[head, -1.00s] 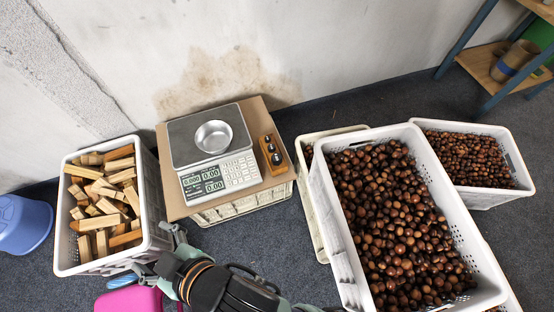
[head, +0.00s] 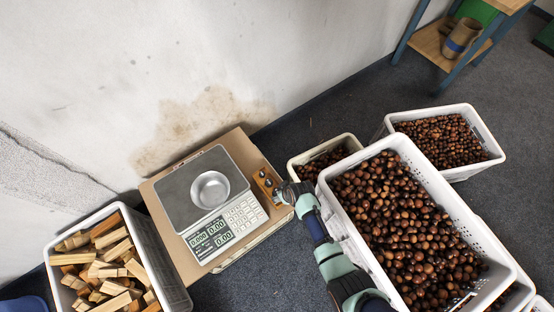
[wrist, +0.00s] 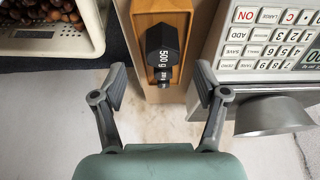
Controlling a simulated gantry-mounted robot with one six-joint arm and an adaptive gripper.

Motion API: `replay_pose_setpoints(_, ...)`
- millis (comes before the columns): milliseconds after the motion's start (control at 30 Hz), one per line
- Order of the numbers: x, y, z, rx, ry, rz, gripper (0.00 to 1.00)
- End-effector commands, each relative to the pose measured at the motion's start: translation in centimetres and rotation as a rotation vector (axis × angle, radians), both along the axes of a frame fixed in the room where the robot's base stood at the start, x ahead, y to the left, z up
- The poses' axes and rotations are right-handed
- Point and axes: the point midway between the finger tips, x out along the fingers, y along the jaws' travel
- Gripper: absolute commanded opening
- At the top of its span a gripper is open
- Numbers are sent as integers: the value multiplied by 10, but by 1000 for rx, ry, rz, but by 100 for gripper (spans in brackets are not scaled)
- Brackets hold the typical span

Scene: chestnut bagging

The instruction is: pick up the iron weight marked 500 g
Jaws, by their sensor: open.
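The dark iron weight marked 500 g (wrist: 162,46) sits in a wooden block (wrist: 145,22), its label readable in the wrist view. In the head view the block (head: 266,180) stands on the cardboard beside the scale, partly hidden by my gripper. My gripper (wrist: 160,84) is open and empty in the wrist view, one finger on each side of the weight's line and apart from it. In the head view my gripper (head: 286,192) is at the right side of the block.
The scale (head: 206,202) with a metal bowl (head: 210,189) stands close on the block's left. A large crate of chestnuts (head: 335,207) is to the right, with smaller chestnut crates behind. A crate of wood pieces (head: 166,262) is at lower left.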

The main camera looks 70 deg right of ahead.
Motion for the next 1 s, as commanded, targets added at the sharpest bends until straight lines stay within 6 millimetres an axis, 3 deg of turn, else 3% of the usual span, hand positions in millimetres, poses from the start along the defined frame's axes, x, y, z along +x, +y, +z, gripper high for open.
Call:
replay_pose_setpoints(33, 2, -2, -9, 0, 0, 1, 73)
replay_pose_setpoints(200, 5, -3, -13, -1, -1, 1, 73)
replay_pose_setpoints(467, 20, -11, -54, -2, 0, 1, 73)
replay_pose_setpoints(700, 22, -13, -53, -1, -1, 1, 73)
replay_pose_setpoints(1000, 22, -13, -53, -1, -1, 0, 25)
